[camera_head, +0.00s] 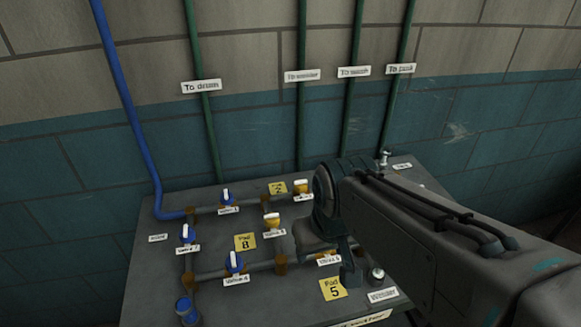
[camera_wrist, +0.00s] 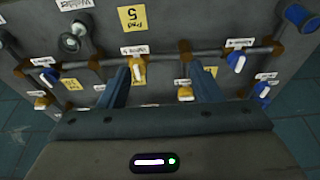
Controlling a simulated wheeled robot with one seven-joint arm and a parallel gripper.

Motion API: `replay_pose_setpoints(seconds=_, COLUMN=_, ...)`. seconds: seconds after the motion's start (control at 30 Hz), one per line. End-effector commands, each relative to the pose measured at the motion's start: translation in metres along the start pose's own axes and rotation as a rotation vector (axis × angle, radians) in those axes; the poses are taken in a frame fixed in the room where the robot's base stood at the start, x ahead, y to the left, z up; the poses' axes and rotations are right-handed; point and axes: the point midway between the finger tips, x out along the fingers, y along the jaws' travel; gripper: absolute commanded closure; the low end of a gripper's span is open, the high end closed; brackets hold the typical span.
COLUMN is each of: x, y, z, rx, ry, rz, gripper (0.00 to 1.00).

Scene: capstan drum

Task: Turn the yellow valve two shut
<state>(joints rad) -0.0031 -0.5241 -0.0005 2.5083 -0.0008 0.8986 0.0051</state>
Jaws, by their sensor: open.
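The sloped grey panel (camera_head: 150,285) carries several blue and yellow valves on pipes. In the head view one yellow valve (camera_head: 301,187) is at the upper right and another yellow valve (camera_head: 271,221) is in the middle. Their number labels are too small to read surely, so I cannot tell which is valve two. My gripper (camera_wrist: 158,75) is open over the lower part of the panel. In the wrist view, upside down, a yellow valve (camera_wrist: 138,68) shows between the fingers, nearer the left one. The middle yellow valve (camera_wrist: 185,92) lies beyond, near the right finger. My arm hides the panel's right part in the head view.
Blue valves (camera_head: 234,262) stand left of my gripper, with a blue wheel (camera_head: 187,309) at the lower left. A gauge-like round fitting (camera_wrist: 72,40) shows in the wrist view. Yellow pad signs (camera_head: 245,242) lie flat. Green pipes (camera_head: 301,120) and a blue pipe (camera_head: 130,110) run up the wall.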

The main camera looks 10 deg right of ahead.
Motion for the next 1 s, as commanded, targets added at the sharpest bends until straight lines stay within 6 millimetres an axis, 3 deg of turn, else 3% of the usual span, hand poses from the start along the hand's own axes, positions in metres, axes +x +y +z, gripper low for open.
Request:
replay_pose_setpoints(seconds=0.17, x=-0.006, y=0.001, z=-0.017, rx=-0.022, ry=-0.014, rz=-0.001, gripper=0.41)
replay_pose_setpoints(seconds=0.37, x=-0.019, y=0.006, z=-0.080, rx=-0.113, ry=-0.065, rz=-0.009, gripper=0.41)
replay_pose_setpoints(seconds=0.57, x=-0.019, y=0.016, z=-0.149, rx=-0.221, ry=-0.122, rz=-0.027, gripper=0.41)
replay_pose_setpoints(seconds=0.77, x=-0.005, y=0.029, z=-0.213, rx=-0.330, ry=-0.175, rz=-0.055, gripper=0.41)
replay_pose_setpoints(seconds=1.0, x=0.029, y=0.048, z=-0.280, rx=-0.458, ry=-0.232, rz=-0.100, gripper=0.41)
